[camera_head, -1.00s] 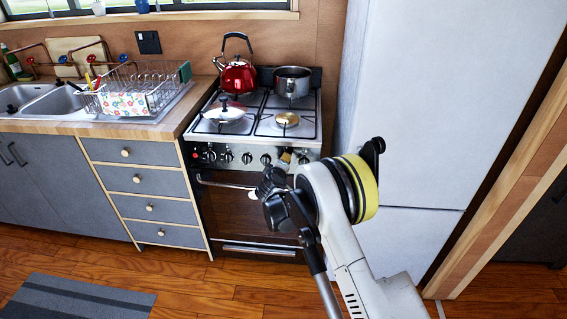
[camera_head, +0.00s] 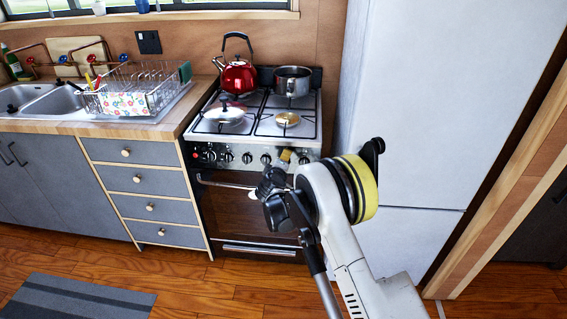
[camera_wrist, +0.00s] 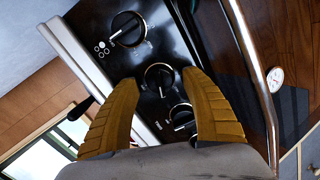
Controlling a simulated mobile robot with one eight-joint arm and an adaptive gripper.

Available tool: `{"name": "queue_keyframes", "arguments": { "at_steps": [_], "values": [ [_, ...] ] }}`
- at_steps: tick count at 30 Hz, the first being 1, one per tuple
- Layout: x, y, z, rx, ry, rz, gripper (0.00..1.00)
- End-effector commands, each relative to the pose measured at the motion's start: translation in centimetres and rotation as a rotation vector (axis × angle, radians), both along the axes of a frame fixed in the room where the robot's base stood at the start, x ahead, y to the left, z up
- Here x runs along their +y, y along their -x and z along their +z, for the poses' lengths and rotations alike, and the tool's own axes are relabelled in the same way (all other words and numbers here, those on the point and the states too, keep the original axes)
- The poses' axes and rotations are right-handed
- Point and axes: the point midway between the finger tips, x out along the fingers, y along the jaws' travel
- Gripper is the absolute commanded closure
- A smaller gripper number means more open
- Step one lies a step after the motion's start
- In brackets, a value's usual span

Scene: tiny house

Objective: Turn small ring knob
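The stove's control panel (camera_head: 238,156) carries a row of black knobs along its front edge. In the wrist view, a black knob with a pale ring (camera_wrist: 158,79) lies between and just beyond my fingertips. Another knob (camera_wrist: 127,29) is above it, and a third (camera_wrist: 181,117) is below it, partly covered by the right finger. I cannot tell which is the small ring knob. My gripper (camera_wrist: 165,80) has yellow fingers, spread apart with a gap on both sides of the middle knob.
The fridge (camera_head: 425,110) stands close on the right.

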Motion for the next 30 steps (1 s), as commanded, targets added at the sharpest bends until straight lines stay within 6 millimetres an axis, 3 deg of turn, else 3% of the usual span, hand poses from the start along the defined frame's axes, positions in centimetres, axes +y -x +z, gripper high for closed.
{"name": "queue_keyframes", "arguments": {
  "at_steps": [8,21,30],
  "values": [
    [0.2,1.1,0.4,0.001,0.0,0.001,0.45],
    [1.0,9.6,3.4,0.0,0.0,0.001,0.45],
    [1.0,11.3,4.0,0.0,0.0,-0.001,0.45]
  ]
}}
